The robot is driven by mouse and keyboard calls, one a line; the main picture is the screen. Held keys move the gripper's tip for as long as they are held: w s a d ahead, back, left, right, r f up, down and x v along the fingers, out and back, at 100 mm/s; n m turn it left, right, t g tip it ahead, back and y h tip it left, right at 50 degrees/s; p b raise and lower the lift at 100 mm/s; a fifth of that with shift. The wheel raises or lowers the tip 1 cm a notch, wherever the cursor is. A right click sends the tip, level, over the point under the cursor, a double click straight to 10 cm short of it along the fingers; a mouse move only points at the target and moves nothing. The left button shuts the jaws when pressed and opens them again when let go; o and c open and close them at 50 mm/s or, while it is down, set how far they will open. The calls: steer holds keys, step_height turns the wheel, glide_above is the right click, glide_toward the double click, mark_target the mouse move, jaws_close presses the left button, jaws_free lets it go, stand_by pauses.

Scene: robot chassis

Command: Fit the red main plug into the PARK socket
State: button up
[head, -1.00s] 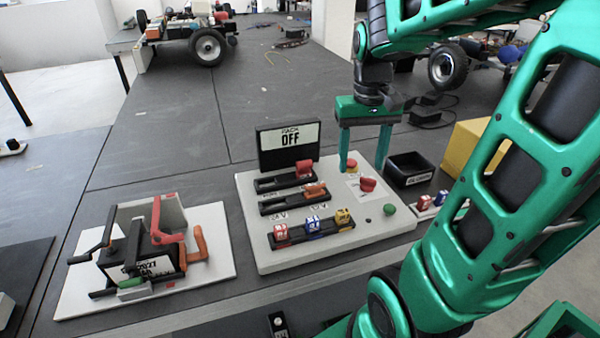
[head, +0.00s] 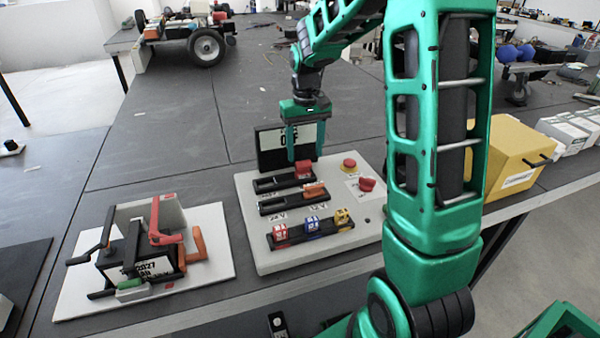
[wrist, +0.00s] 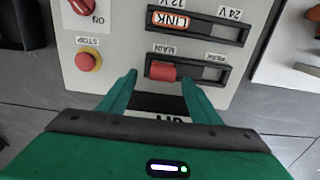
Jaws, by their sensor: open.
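The red main plug (head: 303,168) sits at the right end of the rear black rail in the head view. In the wrist view the red main plug (wrist: 163,71) is at the MAIN end, and the empty PARK socket (wrist: 212,74) is at the other end of that rail. My gripper (head: 306,153) points down over the rail, in front of the display (head: 270,147), whose text it partly hides. In the wrist view my gripper (wrist: 159,75) is open, its fingertips apart on either side of the plug. I cannot tell their height relative to it.
The orange LINK plug (wrist: 171,22) sits at the 12 V end of the neighbouring rail. A red STOP button (wrist: 89,61) and a red ON knob (head: 367,184) are on the same light panel (head: 253,235). Several coloured blocks sit on the front rail. A lever device (head: 140,268) stands left.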

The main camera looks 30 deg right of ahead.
mark_target(303, 162)
steer(key=shift+a+f, duration=0.15)
steer(key=shift+f, duration=1.3)
steer(key=shift+a+f, duration=0.15)
steer(key=shift+f, duration=1.25)
steer(key=shift+c, duration=0.6)
steer(key=c, duration=1)
